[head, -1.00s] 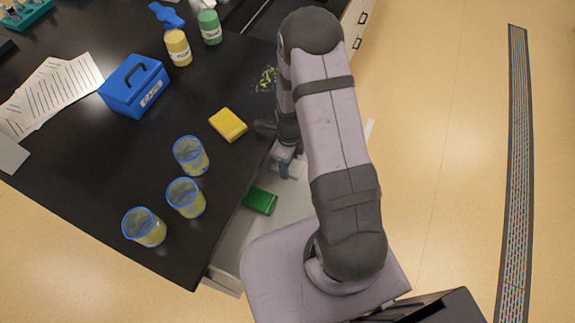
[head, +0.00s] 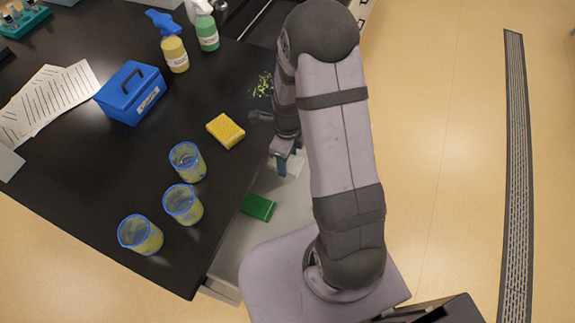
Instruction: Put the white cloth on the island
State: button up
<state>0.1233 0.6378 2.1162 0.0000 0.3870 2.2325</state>
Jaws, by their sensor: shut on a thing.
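The white cloth (head: 293,165) shows as a small pale patch at my gripper, above the open pale drawer. My gripper (head: 283,165) has blue fingertips and is shut on the cloth, beside the right edge of the black-topped island (head: 125,180). My arm hides part of the gripper and part of the drawer. How much of the cloth hangs below the fingers is hard to tell.
A green sponge (head: 258,207) lies in the drawer (head: 262,238). On the island stand a yellow sponge (head: 225,131), several beakers including one nearby (head: 187,162), a blue case (head: 130,92), bottles (head: 174,54) and papers (head: 48,100). Green-yellow crumbs (head: 262,85) lie near its right edge.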

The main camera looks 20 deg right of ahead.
jog(key=shift+r, duration=2.2)
